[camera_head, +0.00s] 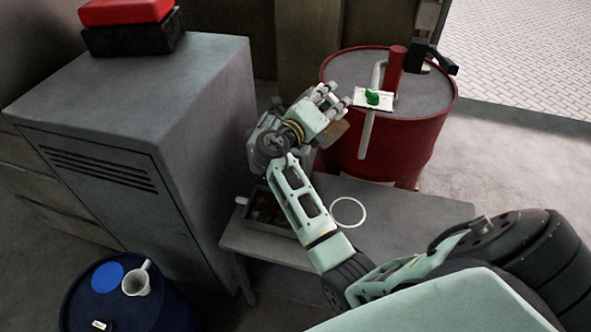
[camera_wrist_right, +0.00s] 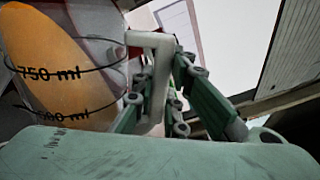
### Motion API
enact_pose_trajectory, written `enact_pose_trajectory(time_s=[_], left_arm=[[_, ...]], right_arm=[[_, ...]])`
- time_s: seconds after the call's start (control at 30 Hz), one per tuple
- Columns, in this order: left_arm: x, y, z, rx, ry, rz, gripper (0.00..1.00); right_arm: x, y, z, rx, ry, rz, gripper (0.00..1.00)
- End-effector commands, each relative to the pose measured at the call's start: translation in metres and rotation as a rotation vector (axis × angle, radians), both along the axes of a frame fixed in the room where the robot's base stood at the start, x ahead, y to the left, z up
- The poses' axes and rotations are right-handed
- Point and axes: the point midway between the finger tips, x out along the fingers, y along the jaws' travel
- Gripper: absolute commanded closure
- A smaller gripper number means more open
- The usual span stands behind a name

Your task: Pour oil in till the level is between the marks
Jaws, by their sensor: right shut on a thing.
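A clear measuring jug (camera_wrist_right: 100,22) with black ml marks fills the left of the right wrist view. It holds orange oil (camera_wrist_right: 50,48), whose edge runs slanted past the 750 ml mark. My right gripper (camera_wrist_right: 160,90) is shut on the jug's pale handle (camera_wrist_right: 150,42). In the head view my right gripper (camera_head: 328,103) is above the bench, in front of the red drum (camera_head: 400,140). A brownish patch below its fingers may be the jug, mostly hidden there. I cannot tell how far the jug leans. No level marks to fill to are visible. My left gripper is not in view.
The bench (camera_head: 400,205) carries a dark tray (camera_head: 262,212) and a white ring (camera_head: 348,212). A grey cabinet (camera_head: 190,90) stands left. A blue drum (camera_head: 85,310) holds a white funnel-like vessel (camera_head: 137,283) and blue disc (camera_head: 107,277).

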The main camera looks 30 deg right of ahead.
Motion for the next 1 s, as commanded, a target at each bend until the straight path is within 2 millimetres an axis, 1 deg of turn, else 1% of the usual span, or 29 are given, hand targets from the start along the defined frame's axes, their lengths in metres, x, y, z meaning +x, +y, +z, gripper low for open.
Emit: enact_pose_trajectory(time_s=[0.03, 0.33, 0.63, 1.0], left_arm=[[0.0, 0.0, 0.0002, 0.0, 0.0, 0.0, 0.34], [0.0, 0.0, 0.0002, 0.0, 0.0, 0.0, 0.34], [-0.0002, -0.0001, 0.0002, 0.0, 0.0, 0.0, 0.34], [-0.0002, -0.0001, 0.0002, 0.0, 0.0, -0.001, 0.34]], right_arm=[[0.0003, -0.0002, 0.0029, -0.005, -0.004, 0.0, 1.0], [0.0002, -0.0004, 0.003, -0.004, -0.004, -0.001, 1.0], [0.004, 0.0009, -0.0038, -0.017, 0.034, 0.0, 1.0], [0.0039, 0.0007, -0.0037, -0.017, 0.034, 0.0, 1.0]])
